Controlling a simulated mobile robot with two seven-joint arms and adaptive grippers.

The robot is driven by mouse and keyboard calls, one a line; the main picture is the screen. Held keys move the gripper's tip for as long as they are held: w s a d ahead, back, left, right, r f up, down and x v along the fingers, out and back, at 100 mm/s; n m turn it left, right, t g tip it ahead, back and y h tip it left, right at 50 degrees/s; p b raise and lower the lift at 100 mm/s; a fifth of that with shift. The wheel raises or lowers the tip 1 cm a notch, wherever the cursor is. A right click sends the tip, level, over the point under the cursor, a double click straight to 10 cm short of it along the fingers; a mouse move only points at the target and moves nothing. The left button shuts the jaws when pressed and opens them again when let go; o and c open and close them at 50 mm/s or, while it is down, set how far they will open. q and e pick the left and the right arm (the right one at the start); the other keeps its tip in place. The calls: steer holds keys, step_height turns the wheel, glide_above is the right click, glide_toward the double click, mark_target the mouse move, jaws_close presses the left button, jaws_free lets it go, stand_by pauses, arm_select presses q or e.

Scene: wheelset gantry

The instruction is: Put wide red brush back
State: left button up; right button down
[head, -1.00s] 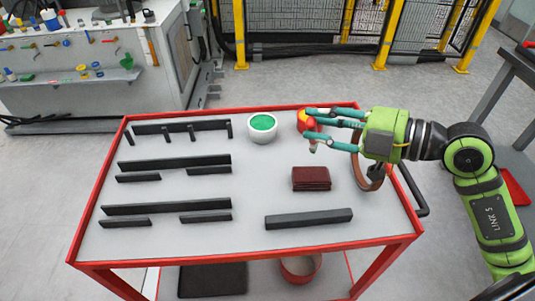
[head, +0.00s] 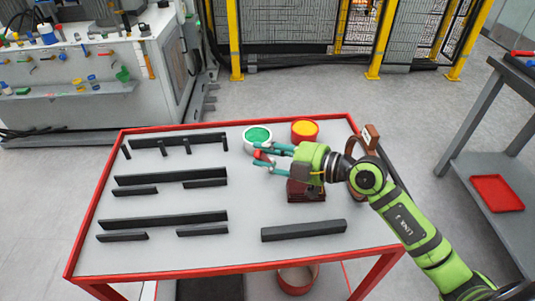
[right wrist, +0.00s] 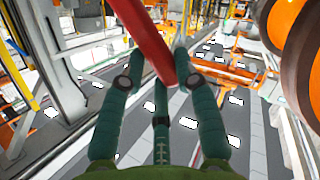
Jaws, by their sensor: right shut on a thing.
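My right gripper (head: 268,158) is shut on a red thing over the tabletop, in front of the white pot. It seems to be the wide red brush (head: 262,156), small in the head view. In the right wrist view the brush (right wrist: 146,38) shows as a long, smooth red piece running from the top edge down between the fingers (right wrist: 160,80). I cannot make out bristles. My left gripper is in neither view.
The red-rimmed cart (head: 180,270) holds a green-filled white pot (head: 257,138), a yellow-filled red pot (head: 305,131), a dark red stack (head: 305,192) partly behind my arm, and black bars (head: 303,231). A red tray (head: 496,193) lies on a grey shelf at right.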

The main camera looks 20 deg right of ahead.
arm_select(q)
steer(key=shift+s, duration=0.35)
arm_select(e)
steer(key=shift+f, duration=0.1)
steer(key=c, duration=0.9)
jaws_free()
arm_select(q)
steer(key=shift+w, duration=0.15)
